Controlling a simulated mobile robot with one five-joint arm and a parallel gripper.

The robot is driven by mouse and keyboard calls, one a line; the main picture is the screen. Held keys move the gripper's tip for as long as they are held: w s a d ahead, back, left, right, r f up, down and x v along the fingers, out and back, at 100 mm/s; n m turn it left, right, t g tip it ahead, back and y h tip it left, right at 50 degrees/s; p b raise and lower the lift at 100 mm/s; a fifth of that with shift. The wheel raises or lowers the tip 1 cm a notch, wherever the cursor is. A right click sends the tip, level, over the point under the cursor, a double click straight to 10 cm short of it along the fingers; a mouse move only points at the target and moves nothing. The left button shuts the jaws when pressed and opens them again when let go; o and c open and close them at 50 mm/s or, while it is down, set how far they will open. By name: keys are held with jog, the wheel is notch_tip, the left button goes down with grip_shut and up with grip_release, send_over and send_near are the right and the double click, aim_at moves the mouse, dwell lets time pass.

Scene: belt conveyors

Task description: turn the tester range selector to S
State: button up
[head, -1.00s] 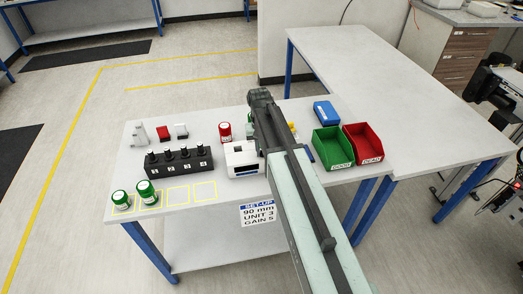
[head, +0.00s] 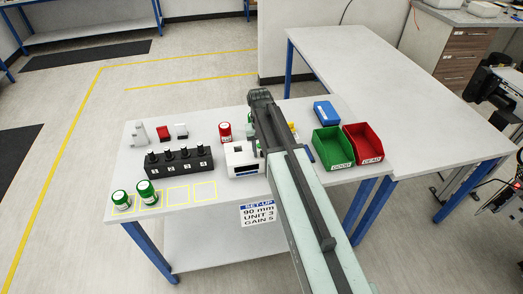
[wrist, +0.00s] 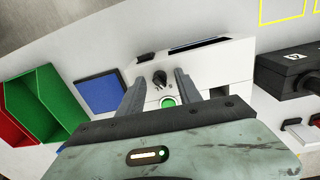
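The tester is a white box (head: 240,155) on the near table, partly behind my arm in the head view. In the wrist view the tester (wrist: 216,62) fills the middle, with a black selector knob (wrist: 159,77) and a lit green button (wrist: 168,101) on its face. My gripper (wrist: 160,74) is open, one finger on each side of the knob, with gaps between. Nothing is held. I cannot tell how high the fingertips are over the face. The marks around the knob are too small to read. In the head view my arm hides the gripper.
A black block with several numbered knobs (head: 180,160) stands left of the tester. A red-topped jar (head: 225,132) is behind it. Green (head: 333,147) and red (head: 366,143) bins and a blue box (head: 325,112) are at the right. Green-topped jars (head: 147,192) stand at the front left.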

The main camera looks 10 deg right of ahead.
jog(key=shift+r, duration=0.15)
notch_tip(320, 180, up, 8)
jog(key=p, duration=0.8)
jog(key=shift+a, duration=0.15)
jog(key=shift+f, duration=0.25)
notch_tip(320, 180, down, 3)
jog(key=b, duration=0.3)
jog(key=shift+s+r, duration=0.15)
jog(key=s+f+b, duration=0.3)
jog(key=s, duration=0.4)
jog(key=s+f+b, duration=0.3)
jog(key=s, duration=0.4)
jog(key=shift+s+f+n+y, duration=0.15)
jog(key=shift+f+n+y, duration=0.05)
jog(key=shift+n+y, duration=0.1)
